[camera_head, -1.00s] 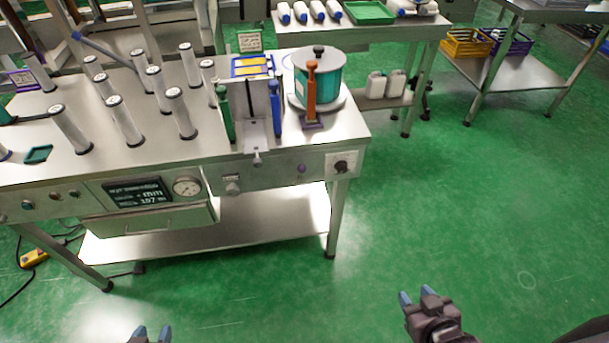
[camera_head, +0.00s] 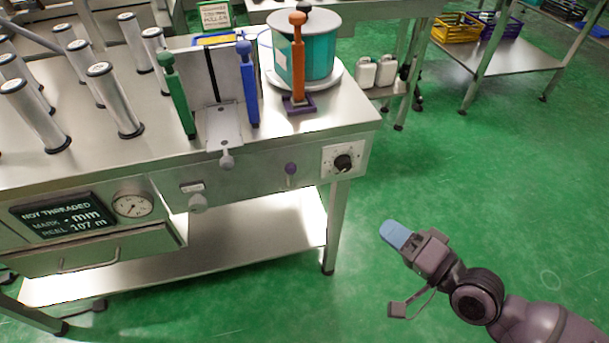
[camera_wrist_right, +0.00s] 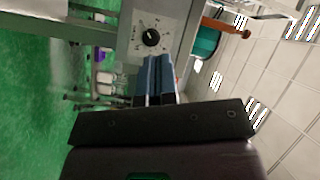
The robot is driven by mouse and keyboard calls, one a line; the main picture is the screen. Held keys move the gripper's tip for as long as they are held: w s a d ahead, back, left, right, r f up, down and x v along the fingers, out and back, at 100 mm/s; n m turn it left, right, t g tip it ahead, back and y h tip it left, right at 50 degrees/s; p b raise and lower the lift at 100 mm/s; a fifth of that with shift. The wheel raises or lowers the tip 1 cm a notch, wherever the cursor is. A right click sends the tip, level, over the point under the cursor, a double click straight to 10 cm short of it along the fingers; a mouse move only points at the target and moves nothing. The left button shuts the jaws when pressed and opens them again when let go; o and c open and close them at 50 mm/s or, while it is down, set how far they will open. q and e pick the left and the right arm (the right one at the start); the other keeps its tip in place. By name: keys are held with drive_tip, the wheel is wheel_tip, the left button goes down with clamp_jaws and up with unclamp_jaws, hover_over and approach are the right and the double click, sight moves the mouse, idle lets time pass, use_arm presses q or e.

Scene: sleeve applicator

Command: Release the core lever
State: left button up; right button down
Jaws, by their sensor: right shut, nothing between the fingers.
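Three upright levers stand on the steel bench: a green lever (camera_head: 176,95), a blue lever (camera_head: 248,85) and an orange lever (camera_head: 297,62) on a purple base. I see no label telling which is the core lever. The orange one also shows sideways in the right wrist view (camera_wrist_right: 224,25). My right gripper (camera_head: 394,234) is shut and empty, in the air in front of the bench's right end, well away from the levers. In the right wrist view its blue fingers (camera_wrist_right: 155,82) lie together, with the black knob beyond them. My left gripper is out of view.
A teal reel (camera_head: 322,50) stands behind the orange lever. The bench front has a black knob (camera_head: 343,162), a purple knob (camera_head: 291,169) and a display (camera_head: 62,214) reading "NOT THREADED". Several silver rollers (camera_head: 115,100) stand at left. Green floor at right is clear.

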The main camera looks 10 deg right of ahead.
sight(291, 176)
use_arm(q)
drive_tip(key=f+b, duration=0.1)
drive_tip(key=b, duration=0.1)
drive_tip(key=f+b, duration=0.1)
drive_tip(key=b, duration=0.2)
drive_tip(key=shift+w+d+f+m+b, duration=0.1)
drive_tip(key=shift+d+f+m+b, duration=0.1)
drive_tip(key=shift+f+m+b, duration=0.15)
use_arm(e)
drive_tip(key=w+a+m+y, duration=0.1)
drive_tip(key=w+m+y, duration=0.1)
drive_tip(key=w+m, duration=0.3)
drive_tip(key=shift+w+a+f+m+t, duration=0.3)
drive_tip(key=shift+w+a+t, duration=0.1)
drive_tip(key=shift+w, duration=0.55)
